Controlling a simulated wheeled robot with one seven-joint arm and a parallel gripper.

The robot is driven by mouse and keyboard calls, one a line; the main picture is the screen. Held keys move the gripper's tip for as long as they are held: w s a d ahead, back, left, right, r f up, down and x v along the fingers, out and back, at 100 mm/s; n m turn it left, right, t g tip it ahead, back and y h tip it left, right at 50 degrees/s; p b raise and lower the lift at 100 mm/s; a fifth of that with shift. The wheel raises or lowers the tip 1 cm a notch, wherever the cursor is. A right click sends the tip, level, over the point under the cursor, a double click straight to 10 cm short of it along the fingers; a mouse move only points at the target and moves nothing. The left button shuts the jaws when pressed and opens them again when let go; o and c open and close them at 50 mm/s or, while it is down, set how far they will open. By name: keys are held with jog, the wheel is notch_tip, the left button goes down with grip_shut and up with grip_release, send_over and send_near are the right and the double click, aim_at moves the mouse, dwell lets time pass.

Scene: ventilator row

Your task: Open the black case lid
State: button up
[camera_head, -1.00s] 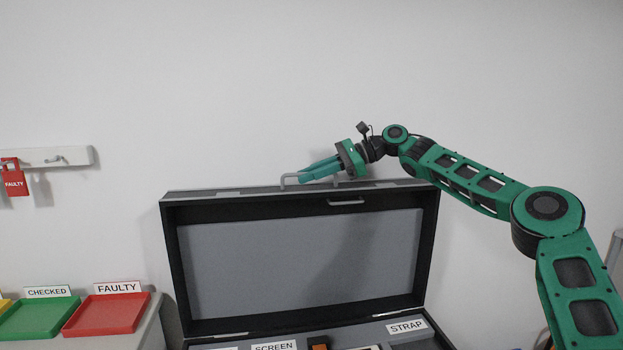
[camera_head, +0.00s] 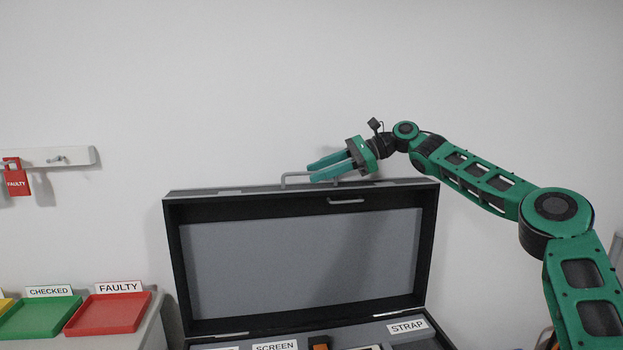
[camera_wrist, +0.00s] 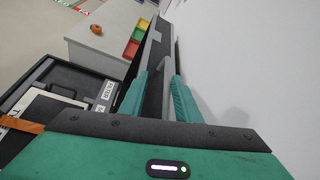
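The black case lid (camera_head: 178,260) stands raised, about upright, with its grey lining facing me. The lid's grey handle (camera_head: 296,174) sticks up from its top edge. My gripper (camera_head: 310,173) is at the top edge of the lid, beside the handle. Its two teal fingers are apart. In the wrist view the open fingers (camera_wrist: 157,90) lie either side of the lid edge and handle (camera_wrist: 167,75), with gaps showing. Whether a finger touches the handle I cannot tell.
The case bottom holds compartments labelled SCREEN (camera_head: 275,347) and STRAP (camera_head: 407,327). At left, a cabinet carries a green tray (camera_head: 40,318) and a red tray (camera_head: 107,314). A red FAULTY tag (camera_head: 16,180) hangs on a wall rail. The wall is close behind the lid.

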jog(key=v, duration=0.8)
jog(key=shift+w, duration=0.15)
